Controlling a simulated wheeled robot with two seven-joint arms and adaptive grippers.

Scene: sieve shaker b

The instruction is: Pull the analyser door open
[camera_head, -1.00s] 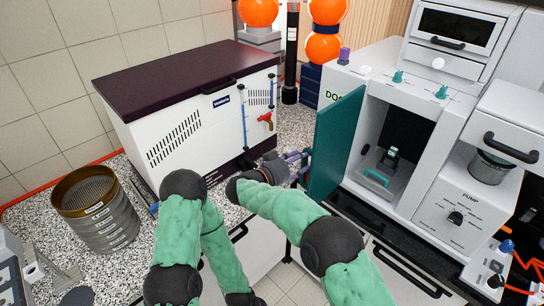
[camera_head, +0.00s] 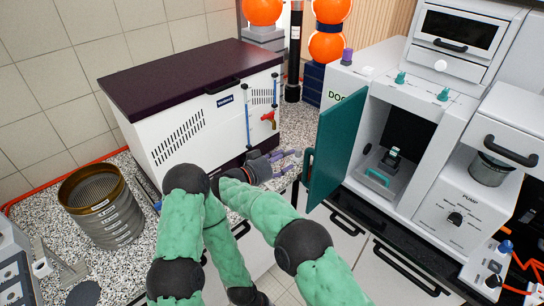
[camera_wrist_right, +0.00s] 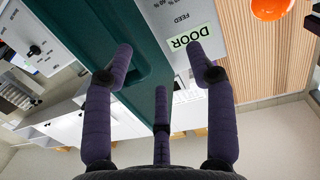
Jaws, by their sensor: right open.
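The analyser (camera_head: 401,90) stands at the right with its teal door (camera_head: 336,148) swung wide open. The open chamber shows a small dark device (camera_head: 391,158) on its floor. A dark handle (camera_head: 308,165) sits on the door's left face. My right gripper (camera_head: 291,160) is open and empty, just left of the door and its handle, with a gap between. In the right wrist view its fingers (camera_wrist_right: 164,65) are spread, with the teal door (camera_wrist_right: 105,42) and the DOOR label (camera_wrist_right: 187,37) beyond them. My left gripper cannot be made out in the head view.
A white box unit with a dark lid (camera_head: 190,75) and red tap stands at the back left. A stack of sieves (camera_head: 101,207) stands on the speckled counter at left. Drawers (camera_head: 398,263) lie below the analyser. A pump panel (camera_head: 462,205) is at right.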

